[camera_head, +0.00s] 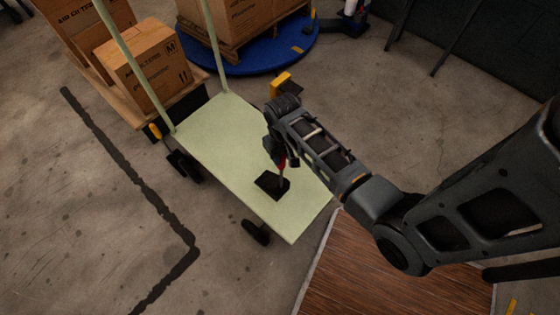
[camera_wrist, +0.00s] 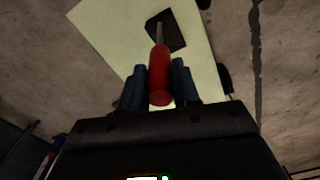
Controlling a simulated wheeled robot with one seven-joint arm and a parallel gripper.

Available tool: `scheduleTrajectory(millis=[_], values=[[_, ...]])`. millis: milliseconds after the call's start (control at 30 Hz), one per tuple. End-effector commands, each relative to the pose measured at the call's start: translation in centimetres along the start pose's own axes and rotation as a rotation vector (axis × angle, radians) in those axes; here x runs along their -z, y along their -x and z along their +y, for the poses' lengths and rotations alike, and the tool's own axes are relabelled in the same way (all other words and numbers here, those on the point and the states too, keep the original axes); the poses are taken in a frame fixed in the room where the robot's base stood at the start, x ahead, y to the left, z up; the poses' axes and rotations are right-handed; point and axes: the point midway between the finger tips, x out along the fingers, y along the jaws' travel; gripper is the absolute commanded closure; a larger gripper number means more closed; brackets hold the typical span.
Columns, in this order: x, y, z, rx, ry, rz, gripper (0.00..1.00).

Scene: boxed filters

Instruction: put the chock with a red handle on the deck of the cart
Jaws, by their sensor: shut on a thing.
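The chock is a black block (camera_head: 271,184) with a red handle (camera_head: 282,162) on a thin shaft. In the head view the block shows over the pale green deck of the cart (camera_head: 220,135), near its front right end. My gripper (camera_head: 279,158) is above the deck, shut on the red handle. In the wrist view the red handle (camera_wrist: 160,78) sits between the two dark fingers (camera_wrist: 159,85), with the black block (camera_wrist: 166,31) beyond it against the pale deck (camera_wrist: 110,35). I cannot tell whether the block touches the deck.
The cart's pale upright posts (camera_head: 213,45) rise at its far end. A boxed filter carton (camera_head: 143,68) stands on a wooden cart behind it. A blue round platform (camera_head: 262,55) holds a pallet of cartons. A brown wooden surface (camera_head: 385,280) lies at the front right. The rest of the deck is clear.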

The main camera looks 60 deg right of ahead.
Motion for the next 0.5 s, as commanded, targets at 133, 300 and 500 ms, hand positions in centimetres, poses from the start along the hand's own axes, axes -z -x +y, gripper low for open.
scheduleTrajectory(millis=[133,300,500], values=[[0.4,-0.4,-0.4,0.0,0.0,0.004,1.0],[0.3,-2.5,-0.4,-0.001,0.0,0.0,1.0],[0.3,-4.1,-0.4,-0.001,0.0,0.003,1.0]])
